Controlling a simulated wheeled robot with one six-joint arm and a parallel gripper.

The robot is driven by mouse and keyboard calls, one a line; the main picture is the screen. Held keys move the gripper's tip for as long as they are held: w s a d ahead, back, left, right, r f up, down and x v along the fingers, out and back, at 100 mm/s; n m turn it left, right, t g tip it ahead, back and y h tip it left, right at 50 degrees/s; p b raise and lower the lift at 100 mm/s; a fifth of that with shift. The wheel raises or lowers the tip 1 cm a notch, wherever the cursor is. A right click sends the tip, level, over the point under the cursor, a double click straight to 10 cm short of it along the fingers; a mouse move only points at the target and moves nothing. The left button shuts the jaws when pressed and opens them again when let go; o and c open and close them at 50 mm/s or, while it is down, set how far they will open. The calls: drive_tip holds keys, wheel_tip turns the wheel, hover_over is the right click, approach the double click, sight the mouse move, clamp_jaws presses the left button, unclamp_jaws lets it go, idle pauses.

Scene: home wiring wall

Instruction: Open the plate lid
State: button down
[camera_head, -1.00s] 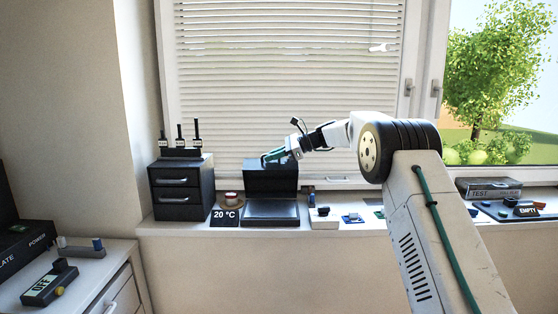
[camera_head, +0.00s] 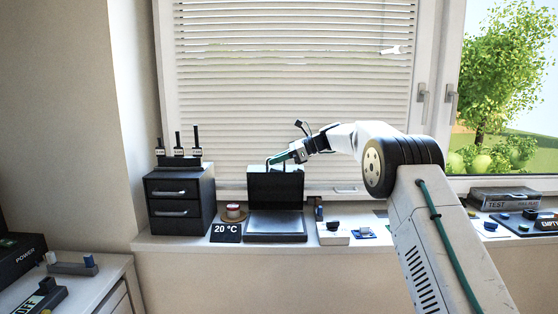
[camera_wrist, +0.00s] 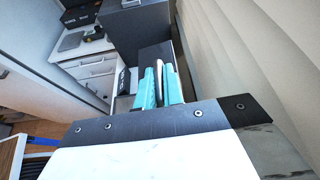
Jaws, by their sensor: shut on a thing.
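The plate is a flat black unit whose base (camera_head: 276,228) lies on the sill. Its dark lid (camera_head: 276,190) stands raised, about upright, at the back of the base. My gripper (camera_head: 276,161) has teal fingers and is at the lid's top edge in the head view. In the wrist view the teal fingers (camera_wrist: 158,88) are closed around a pale, narrow bar, which looks like the lid's handle. The dark lid panel (camera_wrist: 154,54) shows just beyond the fingers. The exact contact is small in the head view.
A black drawer unit (camera_head: 179,203) with upright tools on top stands left of the plate. A "20 °C" sign (camera_head: 227,233) and a small spool (camera_head: 233,213) are between them. A white switch block (camera_head: 333,234) sits to the right. Window blinds are close behind.

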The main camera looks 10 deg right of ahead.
drive_tip(key=shift+a, duration=0.25)
drive_tip(key=c, duration=1.5)
unclamp_jaws()
drive_tip(key=shift+a, duration=0.15)
drive_tip(key=shift+d, duration=0.55)
drive_tip(key=v, duration=0.7)
drive_tip(key=shift+s+d+r, duration=0.1)
drive_tip(key=shift+s, duration=0.05)
drive_tip(key=shift+r, duration=0.1)
